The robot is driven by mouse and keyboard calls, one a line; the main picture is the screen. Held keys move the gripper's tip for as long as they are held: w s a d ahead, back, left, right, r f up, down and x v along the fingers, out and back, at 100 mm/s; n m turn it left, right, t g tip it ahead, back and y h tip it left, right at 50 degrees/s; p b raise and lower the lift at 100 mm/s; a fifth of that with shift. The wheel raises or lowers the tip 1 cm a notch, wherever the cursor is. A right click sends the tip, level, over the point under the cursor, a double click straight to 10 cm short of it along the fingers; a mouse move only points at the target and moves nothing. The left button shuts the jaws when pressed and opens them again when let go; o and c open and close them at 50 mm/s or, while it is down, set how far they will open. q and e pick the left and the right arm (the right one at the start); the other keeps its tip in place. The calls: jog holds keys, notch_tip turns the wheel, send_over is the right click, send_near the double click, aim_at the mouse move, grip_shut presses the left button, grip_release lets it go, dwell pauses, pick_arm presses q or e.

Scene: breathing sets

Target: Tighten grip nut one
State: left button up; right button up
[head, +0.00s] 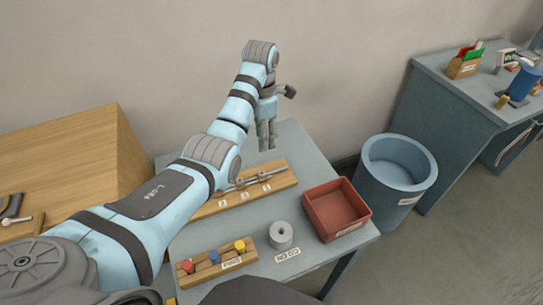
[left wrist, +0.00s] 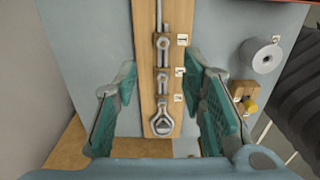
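My left gripper (head: 266,142) hangs fingers-down above the far end of a wooden board (head: 285,184) on the grey table. In the left wrist view the two green fingers of my left gripper (left wrist: 162,78) are wide apart, with the board (left wrist: 154,92) between them and nothing held. A metal rod (left wrist: 162,18) runs along the board. Three grip nuts are in a row, each beside a small label: an upper one (left wrist: 163,42), a middle one (left wrist: 163,76) and a lower one (left wrist: 163,101). The top label seems to read 1. A metal loop (left wrist: 162,125) is below them. My right gripper is not visible.
A red tray (head: 336,209), a grey roll (head: 281,236) and a wooden holder with coloured pegs (head: 214,264) stand on the table (head: 318,254). A blue bin (head: 397,172) is to the right. A wooden box (head: 75,155) is at left.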

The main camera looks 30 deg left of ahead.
pick_arm(q)
send_near(262, 174)
jog(key=s, duration=0.1)
jog(key=f, duration=0.2)
jog(key=f+b, duration=0.1)
jog(key=f, duration=0.2)
jog(key=shift+w+a+f+b, duration=0.2)
jog(key=shift+w+f+b, duration=0.15)
jog(key=shift+w+b, duration=0.05)
jog(key=f, duration=0.3)
jog(key=shift+w+d+b, duration=0.15)
jog(key=shift+w+b, duration=0.25)
jog(key=shift+s+r, duration=0.15)
jog(key=shift+s, duration=0.3)
jog(key=shift+c, duration=0.7)
jog(key=c, duration=0.6)
grip_shut()
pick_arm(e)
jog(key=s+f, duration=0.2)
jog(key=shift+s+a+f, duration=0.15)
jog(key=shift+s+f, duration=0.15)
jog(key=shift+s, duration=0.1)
